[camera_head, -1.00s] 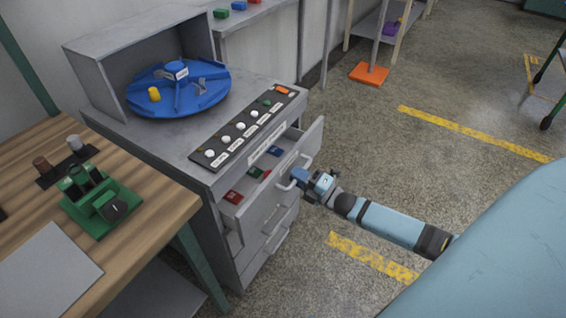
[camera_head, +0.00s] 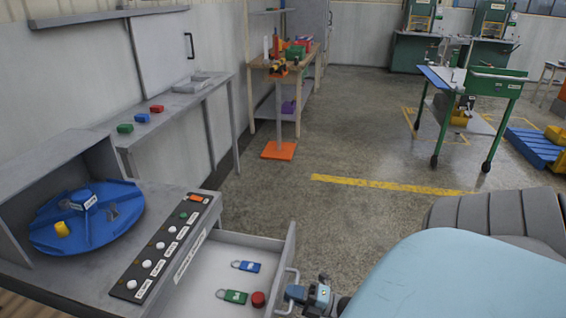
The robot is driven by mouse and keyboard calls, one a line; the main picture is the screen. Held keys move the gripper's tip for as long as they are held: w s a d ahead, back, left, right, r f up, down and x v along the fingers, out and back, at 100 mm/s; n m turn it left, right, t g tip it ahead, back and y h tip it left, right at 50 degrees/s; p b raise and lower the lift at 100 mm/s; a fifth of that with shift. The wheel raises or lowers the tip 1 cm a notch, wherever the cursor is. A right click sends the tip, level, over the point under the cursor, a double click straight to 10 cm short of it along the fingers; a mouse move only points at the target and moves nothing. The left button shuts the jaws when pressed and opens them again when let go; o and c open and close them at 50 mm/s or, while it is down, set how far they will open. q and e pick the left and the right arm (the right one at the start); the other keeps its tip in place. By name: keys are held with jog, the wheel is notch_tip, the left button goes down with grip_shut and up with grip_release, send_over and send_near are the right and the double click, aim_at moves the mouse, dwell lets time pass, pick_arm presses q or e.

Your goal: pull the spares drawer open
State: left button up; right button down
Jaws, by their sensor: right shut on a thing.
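The spares drawer (camera_head: 208,262) is the top drawer of the grey cabinet at the lower left, and it stands well open. Its white label (camera_head: 189,257) is on the cabinet edge above it; I cannot read the text. Inside lie a blue padlock (camera_head: 249,267), a green padlock (camera_head: 235,297) and a red round piece (camera_head: 258,299). My right gripper (camera_head: 294,292) is shut on the drawer's bar handle (camera_head: 290,274), at the outer side of the drawer front. The lower part of the drawer is cut off by the picture edge. My left gripper is out of view.
A blue turntable (camera_head: 85,218) and a dark button panel (camera_head: 165,245) are on the cabinet top. A wall shelf (camera_head: 185,100) holds small coloured blocks. An orange-based stand (camera_head: 279,150) and a green wheeled table (camera_head: 480,85) stand farther off. Open floor lies beyond the drawer.

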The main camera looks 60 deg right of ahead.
jog(key=shift+s, duration=0.1)
jog(key=c, duration=1.1)
grip_release()
jog(key=v, duration=1.4)
